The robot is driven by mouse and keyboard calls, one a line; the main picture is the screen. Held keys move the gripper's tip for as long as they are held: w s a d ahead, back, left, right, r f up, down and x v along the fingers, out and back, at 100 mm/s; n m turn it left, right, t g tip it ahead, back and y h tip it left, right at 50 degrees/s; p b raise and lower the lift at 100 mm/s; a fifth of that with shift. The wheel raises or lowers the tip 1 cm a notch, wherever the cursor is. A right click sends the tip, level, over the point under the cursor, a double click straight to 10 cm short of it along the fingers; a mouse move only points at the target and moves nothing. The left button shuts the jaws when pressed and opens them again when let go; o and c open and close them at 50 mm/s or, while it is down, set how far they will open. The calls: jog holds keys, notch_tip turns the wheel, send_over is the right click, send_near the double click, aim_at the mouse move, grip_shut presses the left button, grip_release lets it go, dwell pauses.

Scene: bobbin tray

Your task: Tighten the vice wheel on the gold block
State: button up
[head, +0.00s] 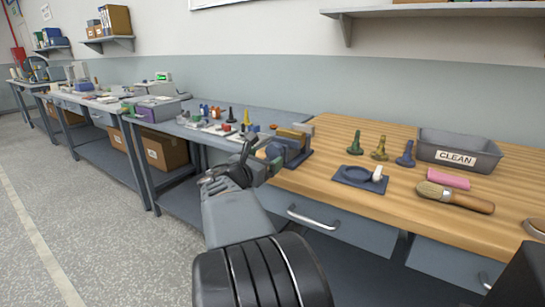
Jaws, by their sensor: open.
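A blue-grey vice (298,151) stands at the left end of the wooden bench top. A gold block (290,133) shows at its top. My gripper (256,161) is open at the near left side of the vice, with its dark fingers spread. A small tan piece shows between the fingers and the vice. The vice wheel is not clearly made out; my gripper covers that side of the vice. I cannot tell whether the fingers touch anything.
A grey bench (262,115) with small parts adjoins at the left. The floor at left is clear.

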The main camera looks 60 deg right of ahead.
aim_at(272, 153)
jog(key=shift+d, duration=2.45)
jog(key=shift+c, duration=0.4)
jog(key=shift+b, duration=0.3)
jog(key=c, duration=0.8)
jog(key=shift+f+m+b, duration=0.3)
jog(key=shift+m+b, duration=0.3)
jog(key=shift+b, duration=0.5)
jog(key=shift+c, duration=0.2)
jog(key=shift+f+m+b, duration=0.1)
jog(key=shift+m+b, duration=0.5)
jog(key=shift+b, duration=0.15)
jog(key=shift+m+b, duration=1.05)
jog(key=shift+m, duration=0.05)
jog(key=shift+r, duration=0.4)
